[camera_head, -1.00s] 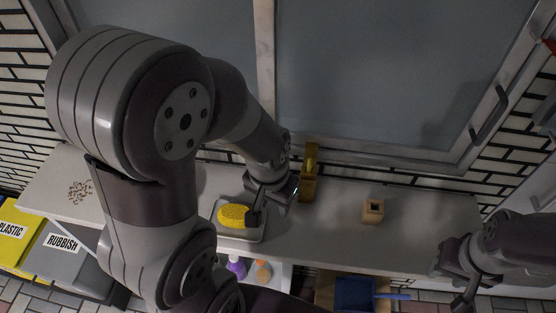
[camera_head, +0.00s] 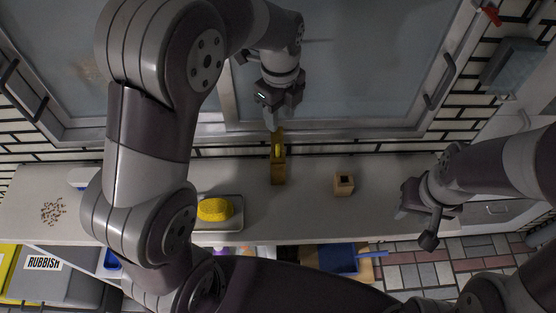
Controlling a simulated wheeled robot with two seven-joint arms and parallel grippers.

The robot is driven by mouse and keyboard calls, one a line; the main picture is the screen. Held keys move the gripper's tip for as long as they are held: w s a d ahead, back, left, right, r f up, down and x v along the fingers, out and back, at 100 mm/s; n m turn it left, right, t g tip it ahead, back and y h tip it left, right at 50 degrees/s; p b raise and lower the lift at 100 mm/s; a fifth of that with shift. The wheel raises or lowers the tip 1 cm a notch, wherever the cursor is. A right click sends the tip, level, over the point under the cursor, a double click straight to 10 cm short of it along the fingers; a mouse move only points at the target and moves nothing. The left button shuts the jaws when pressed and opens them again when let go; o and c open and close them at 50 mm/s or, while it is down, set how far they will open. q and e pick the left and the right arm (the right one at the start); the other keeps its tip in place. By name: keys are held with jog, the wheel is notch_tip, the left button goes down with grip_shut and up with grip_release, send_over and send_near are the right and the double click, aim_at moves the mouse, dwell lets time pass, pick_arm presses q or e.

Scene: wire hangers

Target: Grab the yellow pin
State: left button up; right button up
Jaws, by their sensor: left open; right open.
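A small yellow piece, which looks like the yellow pin (camera_head: 278,151), sits at a brown-gold wooden stand (camera_head: 278,175) on the counter against the window wall. My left gripper (camera_head: 271,122) points down just beyond and above the stand, its fingertips close to the stand's top. Its fingers overlap in this view, and I cannot tell whether they touch the pin. It is open. My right gripper (camera_head: 414,228) is open and empty off the counter's front right end.
A yellow sponge (camera_head: 215,209) lies in a grey tray (camera_head: 236,224). A small wooden block with a hole (camera_head: 344,184) stands right of the stand. A blue dustpan (camera_head: 338,258) is below the counter. Small brown bits (camera_head: 53,211) lie at far left.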

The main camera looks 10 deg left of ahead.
aim_at(278, 145)
pick_arm(q)
jog(key=shift+m, duration=0.3)
jog(key=f, duration=0.4)
jog(key=f+p, duration=0.1)
jog(key=f, duration=0.7)
jog(key=shift+w+a+p, duration=0.15)
jog(key=shift+a+p, duration=0.15)
jog(key=shift+p, duration=0.05)
jog(key=shift+w+f, duration=0.1)
jog(key=shift+f, duration=0.25)
jog(key=shift+r, duration=0.1)
grip_shut()
